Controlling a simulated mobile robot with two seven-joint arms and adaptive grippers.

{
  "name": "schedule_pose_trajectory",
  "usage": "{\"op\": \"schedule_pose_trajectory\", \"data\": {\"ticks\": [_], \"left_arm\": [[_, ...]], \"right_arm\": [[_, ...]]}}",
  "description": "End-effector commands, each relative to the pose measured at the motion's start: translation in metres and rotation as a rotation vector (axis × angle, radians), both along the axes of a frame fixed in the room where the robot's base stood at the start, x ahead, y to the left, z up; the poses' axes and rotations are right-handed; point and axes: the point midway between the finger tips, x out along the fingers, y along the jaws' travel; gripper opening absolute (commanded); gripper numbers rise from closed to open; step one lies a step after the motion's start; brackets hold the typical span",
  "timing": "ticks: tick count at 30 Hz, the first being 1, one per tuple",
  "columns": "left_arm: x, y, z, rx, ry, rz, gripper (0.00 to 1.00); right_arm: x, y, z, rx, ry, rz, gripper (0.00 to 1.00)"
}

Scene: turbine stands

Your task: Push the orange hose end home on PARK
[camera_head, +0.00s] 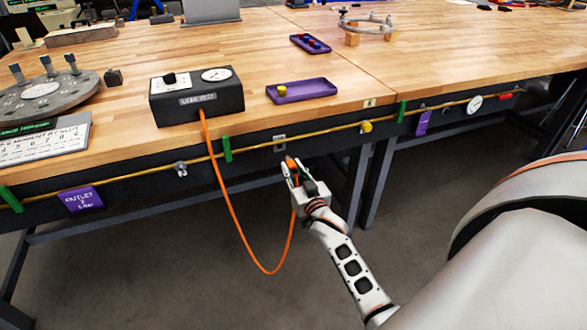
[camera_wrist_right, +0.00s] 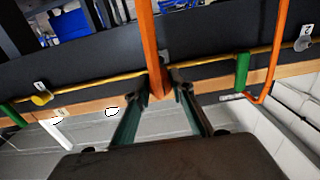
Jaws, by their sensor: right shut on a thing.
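The orange hose (camera_head: 233,225) leaves a black box with a gauge (camera_head: 197,98), hangs in a loop below the bench edge, and rises to my right gripper (camera_head: 292,168). My right gripper is shut on the orange hose end (camera_head: 290,162), just below and in front of the bench's front edge. In the right wrist view the hose end (camera_wrist_right: 155,50) stands between the two fingers (camera_wrist_right: 158,92). A small grey fitting (camera_head: 279,142) on the front rail is close to the hose end; contact cannot be told. No PARK label is readable. My left gripper is not in view.
A yellow line (camera_head: 325,132) runs along the bench front with green clips (camera_head: 227,150), a yellow knob (camera_head: 366,127) and a purple outlet tag (camera_head: 81,200). Purple trays (camera_head: 302,91) and a turbine disc (camera_head: 45,98) lie on the bench. The floor below is free.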

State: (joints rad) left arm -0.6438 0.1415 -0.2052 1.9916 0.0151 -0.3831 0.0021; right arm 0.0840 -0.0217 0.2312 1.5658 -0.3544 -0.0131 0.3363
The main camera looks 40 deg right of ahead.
Motion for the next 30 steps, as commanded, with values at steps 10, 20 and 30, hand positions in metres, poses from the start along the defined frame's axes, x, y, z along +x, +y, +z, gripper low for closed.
{"op": "schedule_pose_trajectory", "data": {"ticks": [10,20,30], "left_arm": [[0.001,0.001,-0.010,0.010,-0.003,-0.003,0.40],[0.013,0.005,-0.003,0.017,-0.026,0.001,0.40],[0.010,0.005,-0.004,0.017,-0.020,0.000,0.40]], "right_arm": [[0.026,-0.007,-0.004,-0.002,0.003,-0.001,0.00],[0.045,-0.011,-0.001,0.000,0.001,-0.001,0.00],[0.046,-0.012,0.000,-0.001,0.000,-0.001,0.00]]}}
